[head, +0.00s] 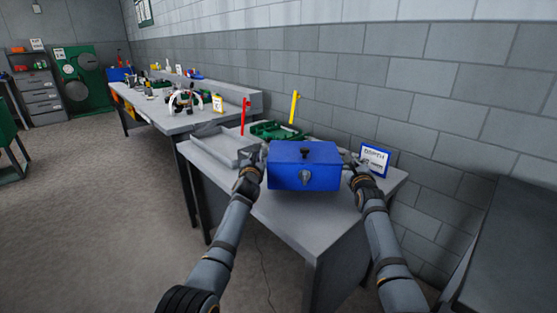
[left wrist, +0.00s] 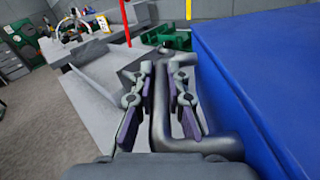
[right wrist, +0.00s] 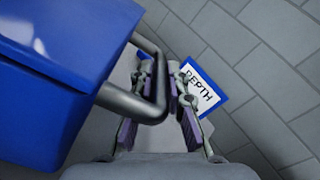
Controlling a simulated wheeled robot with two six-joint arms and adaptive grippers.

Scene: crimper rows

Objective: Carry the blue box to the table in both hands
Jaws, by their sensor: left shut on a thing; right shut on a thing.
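The blue box (head: 304,168) has a dark knob on its lid, a grey knob on its front and a grey bar handle on each side. In the head view it appears over the near grey table (head: 290,212); I cannot tell whether it touches the top. My left gripper (head: 258,158) is shut on the left bar handle (left wrist: 160,115), which passes between its fingers in the left wrist view. My right gripper (head: 350,170) is shut on the right bar handle (right wrist: 150,105). The box (left wrist: 255,70) also fills the right of the left wrist view and looks level.
A "DEPTH" sign (head: 374,160) stands right of the box. A longer bench (head: 160,115) runs further left. A block wall borders the back.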

